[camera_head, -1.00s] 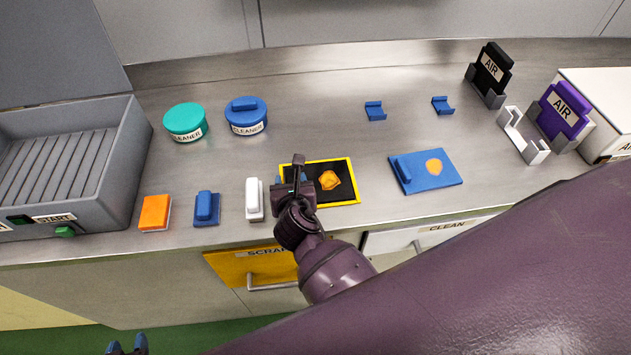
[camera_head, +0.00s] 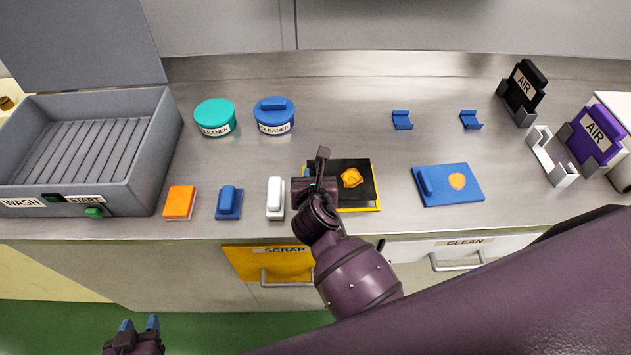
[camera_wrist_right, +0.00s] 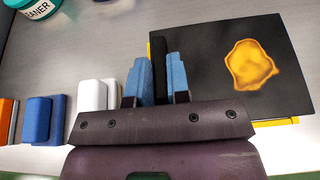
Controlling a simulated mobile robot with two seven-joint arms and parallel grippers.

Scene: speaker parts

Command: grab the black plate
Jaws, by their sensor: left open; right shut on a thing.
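The black plate (camera_head: 359,174) has an orange-brown stain on it and sits over a yellow mat (camera_head: 372,208) near the counter's front edge. The mat shows along the plate's front and right sides. My right gripper (camera_head: 318,184) is at the plate's left side, its blue fingers shut on a black raised handle there. The right wrist view shows the handle (camera_wrist_right: 158,72) between the two blue fingers and the stained plate (camera_wrist_right: 225,75) to their right. I cannot tell whether the plate is clear of the mat. My left gripper (camera_head: 138,326) is open and empty, low in front of the counter.
A white block (camera_head: 275,197), a blue block (camera_head: 229,202) and an orange sponge (camera_head: 180,202) stand left of the plate. A blue plate (camera_head: 448,185) lies to the right. Cleaner tubs (camera_head: 274,115) and small blue hooks (camera_head: 402,120) are behind. A grey wash box (camera_head: 150,170) is far left.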

